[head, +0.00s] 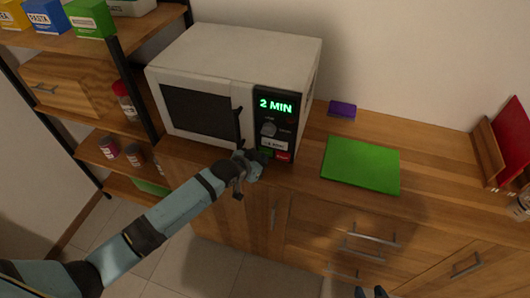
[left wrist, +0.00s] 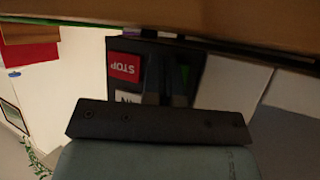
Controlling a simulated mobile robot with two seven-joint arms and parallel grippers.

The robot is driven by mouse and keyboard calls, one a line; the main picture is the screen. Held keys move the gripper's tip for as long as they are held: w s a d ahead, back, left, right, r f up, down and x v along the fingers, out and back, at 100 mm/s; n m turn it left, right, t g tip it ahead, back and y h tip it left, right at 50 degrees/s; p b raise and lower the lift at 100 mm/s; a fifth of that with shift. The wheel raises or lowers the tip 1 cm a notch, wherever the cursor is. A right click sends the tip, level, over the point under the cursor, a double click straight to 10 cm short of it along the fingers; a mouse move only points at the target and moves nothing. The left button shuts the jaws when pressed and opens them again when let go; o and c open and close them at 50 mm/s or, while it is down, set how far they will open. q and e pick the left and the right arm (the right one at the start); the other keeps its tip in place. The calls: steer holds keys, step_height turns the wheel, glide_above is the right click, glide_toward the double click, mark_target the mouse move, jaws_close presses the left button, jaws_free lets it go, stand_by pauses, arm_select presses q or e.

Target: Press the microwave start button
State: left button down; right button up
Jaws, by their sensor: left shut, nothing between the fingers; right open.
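The white microwave (head: 215,60) stands on the wooden counter with its door shut. Its display (head: 276,105) reads "2 MIN" in green. A green button (head: 267,152) sits low on the control panel, left of the red stop button (head: 283,156). My left gripper (head: 258,160) is shut and empty, right at the panel's lower edge by the green button. In the left wrist view, its fingers (left wrist: 166,92) point at the panel, beside the red STOP button (left wrist: 124,67), and partly hide the green button (left wrist: 184,74). Contact cannot be told. My right gripper (head: 372,292) is open, only partly visible at the bottom edge.
A green board (head: 361,164) and a purple item (head: 342,108) lie on the counter (head: 310,185) right of the microwave. A red item (head: 515,125) in a wooden holder stands far right. Shelves (head: 60,90) with boxes and jars stand at left.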

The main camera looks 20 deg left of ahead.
arm_select(q)
steer(key=shift+r, duration=0.1)
stand_by(0.4)
steer(key=shift+s+p, duration=0.3)
steer(key=shift+p, duration=0.2)
steer(key=shift+s+a, duration=0.1)
steer(key=shift+s, duration=0.25)
steer(key=shift+s+p, duration=0.1)
steer(key=shift+p, duration=0.2)
steer(key=s+p, duration=0.3)
steer(key=s, duration=0.2)
